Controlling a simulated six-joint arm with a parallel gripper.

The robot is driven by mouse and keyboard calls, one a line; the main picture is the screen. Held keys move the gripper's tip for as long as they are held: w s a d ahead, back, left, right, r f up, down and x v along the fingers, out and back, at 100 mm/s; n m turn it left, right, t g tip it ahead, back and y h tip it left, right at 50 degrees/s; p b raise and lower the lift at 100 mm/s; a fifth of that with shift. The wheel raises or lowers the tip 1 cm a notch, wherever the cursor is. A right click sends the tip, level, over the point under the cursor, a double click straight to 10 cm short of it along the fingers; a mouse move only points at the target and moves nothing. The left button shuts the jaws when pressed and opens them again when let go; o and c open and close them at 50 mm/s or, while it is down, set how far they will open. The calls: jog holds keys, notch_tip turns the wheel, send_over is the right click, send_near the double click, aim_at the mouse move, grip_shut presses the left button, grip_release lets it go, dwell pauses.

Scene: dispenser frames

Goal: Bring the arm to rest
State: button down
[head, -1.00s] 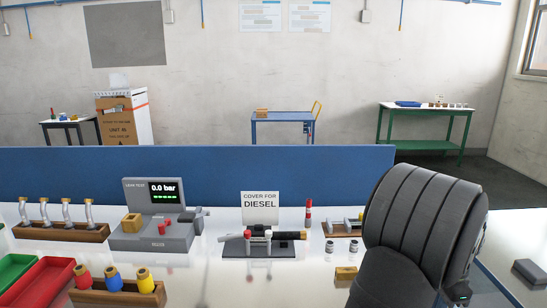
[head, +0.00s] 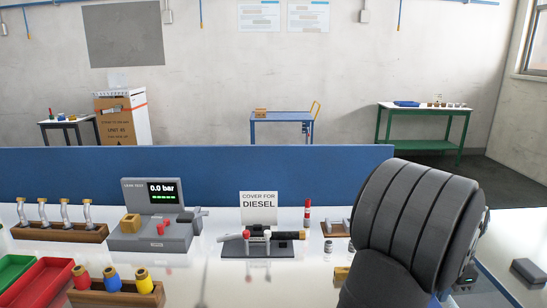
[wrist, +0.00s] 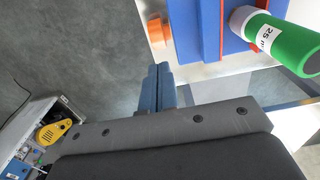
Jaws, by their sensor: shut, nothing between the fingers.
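My gripper (wrist: 160,88) shows in the wrist view with its two blue fingers together, shut and empty. It points past the edge of a pale surface, with grey floor to the left of it. My dark grey arm (head: 415,215) fills the right of the head view, above the right part of the white bench. The gripper itself does not show in the head view.
In the wrist view, a green cylinder (wrist: 290,45) and a blue block (wrist: 195,30) lie close to the fingers. On the bench stand a leak tester (head: 155,232), a fixture with a "DIESEL" sign (head: 259,206), and a red tray (head: 42,280). A blue partition (head: 200,172) runs behind.

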notch_tip(320, 180, down, 5)
jog(key=shift+r, duration=0.2)
jog(key=shift+a+f, duration=0.25)
jog(key=shift+a, duration=0.35)
jog(key=shift+d+f, duration=0.1)
jog(key=shift+f, duration=0.15)
